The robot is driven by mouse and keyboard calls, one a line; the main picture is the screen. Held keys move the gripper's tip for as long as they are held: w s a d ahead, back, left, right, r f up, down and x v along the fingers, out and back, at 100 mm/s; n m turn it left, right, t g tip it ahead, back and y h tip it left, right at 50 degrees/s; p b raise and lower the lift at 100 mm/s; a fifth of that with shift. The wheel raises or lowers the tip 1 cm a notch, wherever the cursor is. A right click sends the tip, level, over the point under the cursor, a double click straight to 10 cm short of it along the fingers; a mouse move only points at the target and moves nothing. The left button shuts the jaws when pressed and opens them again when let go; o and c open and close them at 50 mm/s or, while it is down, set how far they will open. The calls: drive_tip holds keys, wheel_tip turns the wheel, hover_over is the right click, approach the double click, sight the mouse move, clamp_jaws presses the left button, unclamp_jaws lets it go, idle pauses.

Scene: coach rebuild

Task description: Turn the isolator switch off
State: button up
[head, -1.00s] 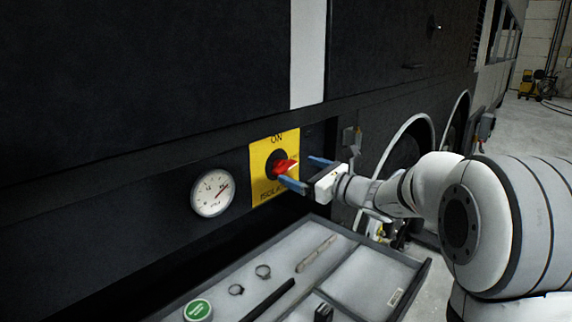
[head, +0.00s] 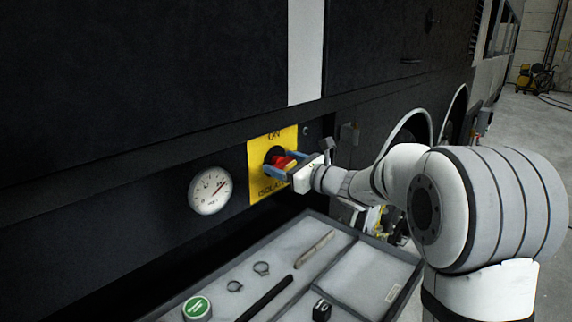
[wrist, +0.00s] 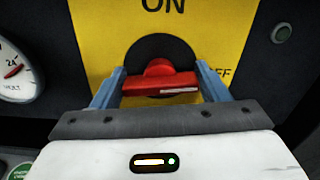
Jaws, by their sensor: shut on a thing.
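The isolator switch is a red handle (wrist: 158,82) on a round black base (wrist: 160,50), set in a yellow plate (head: 286,140) on the dark side of the coach. In the wrist view, "ON" stands above the handle and part of "OFF" shows to its right. The handle lies about level across the base. My gripper (head: 279,166) has its blue fingers on either side of the handle and is shut on its two ends; it also shows in the wrist view (wrist: 163,88). The lower part of the plate is hidden behind the gripper in the wrist view.
A round gauge (head: 210,190) is left of the plate. Below is an open tray (head: 345,301) with hose clips (head: 261,268), a green-topped round item (head: 197,308), a dark bar (head: 266,298) and a small black block (head: 321,310). Free floor lies at the far right.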

drive_tip(key=c, duration=0.3)
drive_tip(key=shift+m, duration=0.8)
drive_tip(key=shift+c, duration=0.2)
drive_tip(key=o, duration=1)
drive_tip(key=b+v, duration=0.1)
drive_tip(key=v, duration=0.6)
drive_tip(key=shift+s+d, duration=0.25)
drive_tip(key=shift+d, duration=0.1)
